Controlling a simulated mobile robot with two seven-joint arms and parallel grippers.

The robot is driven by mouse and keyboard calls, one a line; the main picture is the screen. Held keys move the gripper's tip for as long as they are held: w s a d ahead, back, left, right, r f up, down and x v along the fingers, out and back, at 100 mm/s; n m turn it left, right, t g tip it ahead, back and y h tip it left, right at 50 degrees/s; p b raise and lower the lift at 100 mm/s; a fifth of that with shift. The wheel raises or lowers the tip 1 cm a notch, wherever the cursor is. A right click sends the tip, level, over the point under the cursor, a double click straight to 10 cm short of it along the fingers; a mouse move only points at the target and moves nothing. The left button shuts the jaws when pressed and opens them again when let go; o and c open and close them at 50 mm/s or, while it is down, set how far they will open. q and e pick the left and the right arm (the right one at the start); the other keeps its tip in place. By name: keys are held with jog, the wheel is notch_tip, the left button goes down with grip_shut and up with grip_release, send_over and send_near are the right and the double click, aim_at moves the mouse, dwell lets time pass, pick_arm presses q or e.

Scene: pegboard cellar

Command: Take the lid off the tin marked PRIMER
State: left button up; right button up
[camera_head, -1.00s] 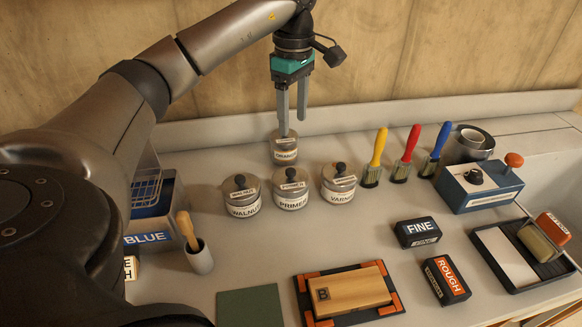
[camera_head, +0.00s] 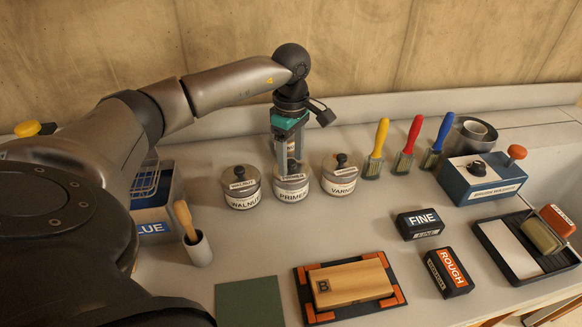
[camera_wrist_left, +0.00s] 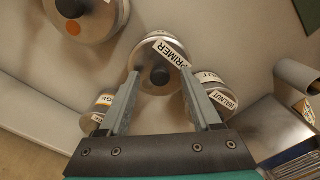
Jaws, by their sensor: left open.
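The tin marked PRIMER (camera_head: 292,193) is a squat metal tin, upright on the bench in the middle of a row of three. Its knobbed lid is on; in the left wrist view the lid (camera_wrist_left: 150,88) has a dark knob and a white PRIMER tag. My left gripper (camera_head: 291,168) is open, pointing down over this tin. In the left wrist view, its fingertips (camera_wrist_left: 160,77) stand on either side of the knob, with space between. In the head view the gripper partly hides the knob. My right gripper is not in view.
The WALNUT tin (camera_head: 242,192) stands close on the left, the VARNISH tin (camera_head: 338,178) on the right. Behind, the ORANGE tin (camera_wrist_left: 97,118) shows in the left wrist view. Several brushes (camera_head: 405,150) stand farther right.

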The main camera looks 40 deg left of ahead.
pick_arm(q)
grip_shut()
dwell(0.5)
